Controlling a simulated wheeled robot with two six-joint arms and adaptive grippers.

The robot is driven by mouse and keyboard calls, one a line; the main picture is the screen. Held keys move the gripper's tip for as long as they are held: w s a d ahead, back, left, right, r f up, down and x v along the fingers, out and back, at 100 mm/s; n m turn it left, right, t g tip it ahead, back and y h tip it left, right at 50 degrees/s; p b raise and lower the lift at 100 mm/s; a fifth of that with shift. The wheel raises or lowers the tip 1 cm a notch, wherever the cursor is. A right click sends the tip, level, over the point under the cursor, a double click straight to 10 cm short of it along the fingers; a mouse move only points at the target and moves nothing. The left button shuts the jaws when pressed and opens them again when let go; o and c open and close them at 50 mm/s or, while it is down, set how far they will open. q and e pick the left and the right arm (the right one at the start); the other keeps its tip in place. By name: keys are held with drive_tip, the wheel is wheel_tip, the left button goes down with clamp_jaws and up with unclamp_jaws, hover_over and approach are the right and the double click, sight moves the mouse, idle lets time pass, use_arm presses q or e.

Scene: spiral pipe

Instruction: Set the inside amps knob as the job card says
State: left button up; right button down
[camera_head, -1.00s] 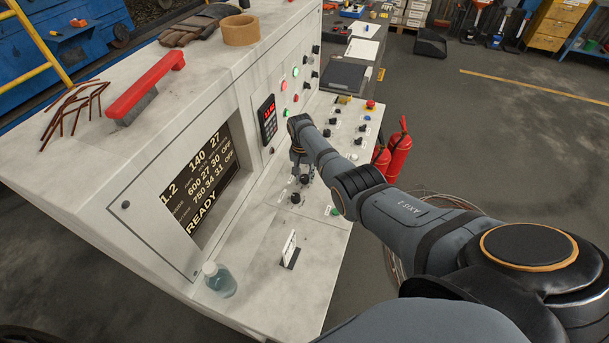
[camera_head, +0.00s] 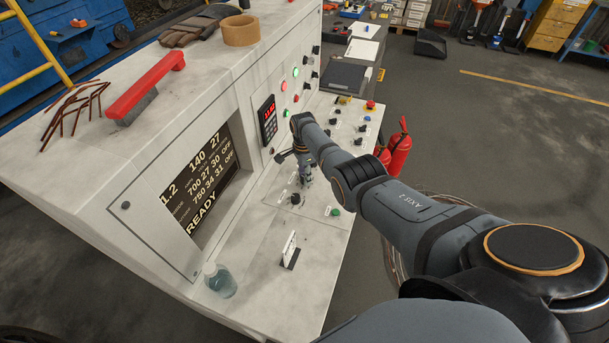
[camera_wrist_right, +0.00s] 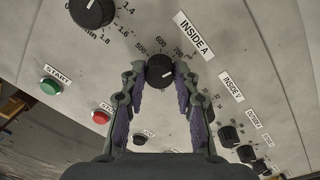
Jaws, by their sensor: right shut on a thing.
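The inside amps knob (camera_wrist_right: 160,71) is black and sits beside the label "INSIDE A" (camera_wrist_right: 194,36) in the right wrist view. Its dial shows 500, 600 and 700, and the white mark on the knob is hard to read. My right gripper (camera_wrist_right: 160,78) is shut on the knob, one finger on each side; in the head view the gripper (camera_head: 305,180) reaches down to the desk panel. The display (camera_head: 203,178) reads 1.2, 140, 27, then 700 27 30 OFF, 750 34 31 OFF and READY. My left gripper is out of view.
A larger knob (camera_wrist_right: 92,10), a green START button (camera_wrist_right: 50,87) and a red button (camera_wrist_right: 101,117) are near the gripper. More knobs (camera_wrist_right: 229,136) line the panel at right. A bottle (camera_head: 220,281) stands at the desk's near end.

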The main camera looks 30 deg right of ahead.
drive_tip(key=shift+m, duration=1)
drive_tip(key=shift+d, duration=0.1)
drive_tip(key=c, duration=1)
unclamp_jaws()
wheel_tip(320, 180, up, 12)
drive_tip(key=shift+w, duration=0.35)
